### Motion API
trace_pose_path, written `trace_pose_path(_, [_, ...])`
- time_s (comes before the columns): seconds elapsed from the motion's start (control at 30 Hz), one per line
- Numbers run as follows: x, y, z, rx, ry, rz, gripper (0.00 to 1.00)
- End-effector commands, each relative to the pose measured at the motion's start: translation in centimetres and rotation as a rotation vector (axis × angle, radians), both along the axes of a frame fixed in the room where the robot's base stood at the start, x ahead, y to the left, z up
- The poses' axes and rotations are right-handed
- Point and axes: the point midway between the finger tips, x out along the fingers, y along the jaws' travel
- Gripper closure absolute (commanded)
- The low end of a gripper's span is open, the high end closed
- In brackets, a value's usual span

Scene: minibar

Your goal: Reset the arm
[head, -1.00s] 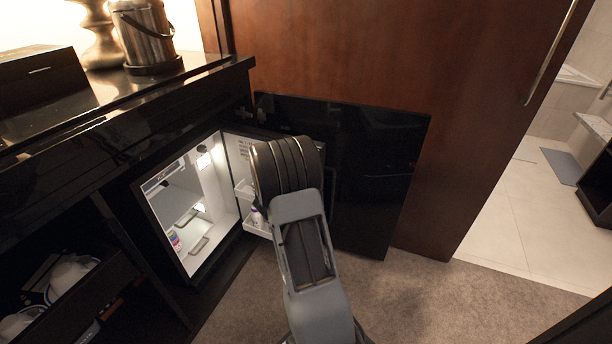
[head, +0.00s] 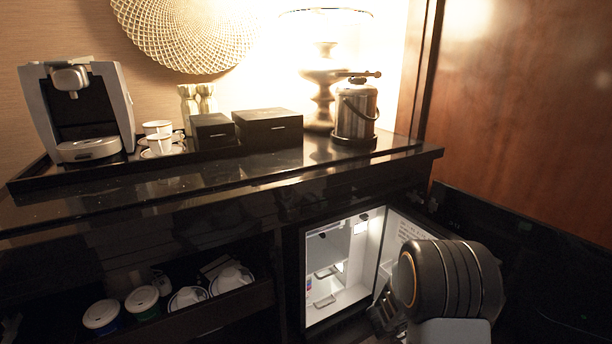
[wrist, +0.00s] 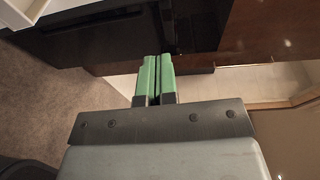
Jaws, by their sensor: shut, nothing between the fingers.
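My gripper (wrist: 154,78) shows in the wrist view with its two green fingers side by side and shut, with nothing between them. Dark floor-level surfaces and carpet lie beyond the fingers. In the head view my arm stands at the lower right, in front of the open minibar, and its thick dark joint hides part of the fridge door. I cannot clearly make out the fingertips there.
The lit minibar (head: 352,285) stands open, its door (head: 400,232) swung right. The black counter (head: 235,180) carries a coffee machine (head: 85,108), cups (head: 160,140), black boxes (head: 268,127) and an ice bucket (head: 355,110). An open drawer (head: 225,305) with cups and lidded containers is at lower left.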

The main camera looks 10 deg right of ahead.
Motion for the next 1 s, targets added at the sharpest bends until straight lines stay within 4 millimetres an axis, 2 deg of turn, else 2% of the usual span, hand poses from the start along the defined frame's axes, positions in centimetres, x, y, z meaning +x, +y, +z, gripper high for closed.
trace_pose_path(0.03, [1.0,0.5,2.5,0.028,0.012,0.057,1.0])
trace_pose_path(0.17, [4.6,3.3,8.5,0.127,0.122,0.325,1.0])
trace_pose_path(0.27, [7.1,7.4,14.3,0.167,0.273,0.615,1.0])
trace_pose_path(0.3, [7.7,9.4,16.5,0.168,0.345,0.736,1.0])
trace_pose_path(0.4, [7.8,14.3,21.8,0.128,0.546,1.027,1.0])
trace_pose_path(0.47, [7.0,17.2,24.8,0.08,0.678,1.193,1.0])
trace_pose_path(0.5, [6.1,18.9,26.7,0.04,0.772,1.298,1.0])
trace_pose_path(0.6, [2.9,22.4,30.8,-0.076,1.008,1.527,1.0])
trace_pose_path(0.7, [-0.9,24.4,34.1,-0.202,1.243,1.705,1.0])
trace_pose_path(0.9, [-7.6,25.1,38.4,-0.398,1.635,1.904,1.0])
trace_pose_path(1.0, [-9.8,24.8,39.5,-0.451,1.764,1.95,1.0])
